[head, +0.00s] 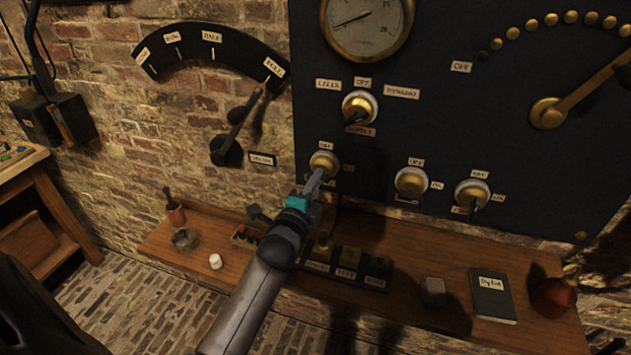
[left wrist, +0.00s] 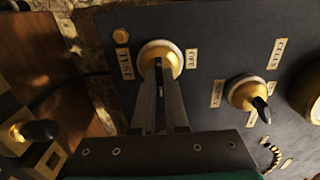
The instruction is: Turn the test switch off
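The test switch (head: 323,160) has a round brass boss on a pale ring, low at the left of the dark panel. In the left wrist view the test switch (left wrist: 160,54) sits between a TEST label (left wrist: 123,63) and an OFF label (left wrist: 192,59). My left gripper (head: 314,186) reaches up to it from below. In the left wrist view the left gripper's fingers (left wrist: 160,88) are close together on both sides of the dark switch handle and appear shut on it. The fingers hide much of the handle, so its exact setting is unclear. My right gripper is not seen.
Another brass switch (head: 360,106) is above right, and two more (head: 411,181) (head: 473,194) are to the right. A gauge (head: 366,25) is at the top.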

